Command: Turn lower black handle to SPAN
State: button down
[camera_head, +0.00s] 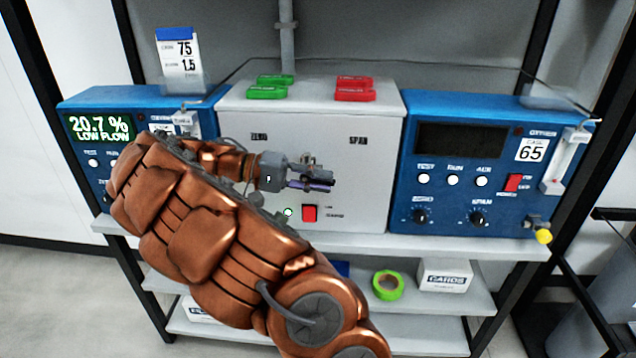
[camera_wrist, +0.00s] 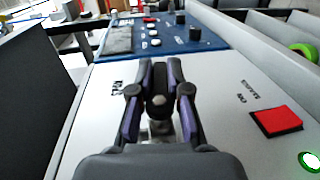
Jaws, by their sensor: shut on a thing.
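A white box (camera_head: 375,195) with printed ZERO (camera_head: 259,137) and SPAN (camera_head: 358,140) labels stands at the centre of the shelf. My gripper (camera_head: 318,184) is in front of its face, below and between the two labels. In the wrist view my gripper (camera_wrist: 159,112) has its purple-padded fingers closed around a small dark piece, which looks like the black handle (camera_wrist: 158,101). A label on the box face (camera_wrist: 117,87) shows left of the fingers.
A red switch (camera_head: 309,213) and a lit green lamp (camera_head: 288,212) sit low on the box. Blue analysers stand on the left (camera_head: 75,108) and right (camera_head: 452,105). Green tags (camera_head: 268,88) and red tags (camera_head: 355,90) lie on top. Green tape (camera_head: 388,285) lies below.

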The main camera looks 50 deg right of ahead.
jog(key=shift+r+g+h, duration=0.2)
jog(key=shift+g+h, duration=0.3)
jog(key=shift+g, duration=0.2)
jog(key=c, duration=1.1)
grip_release()
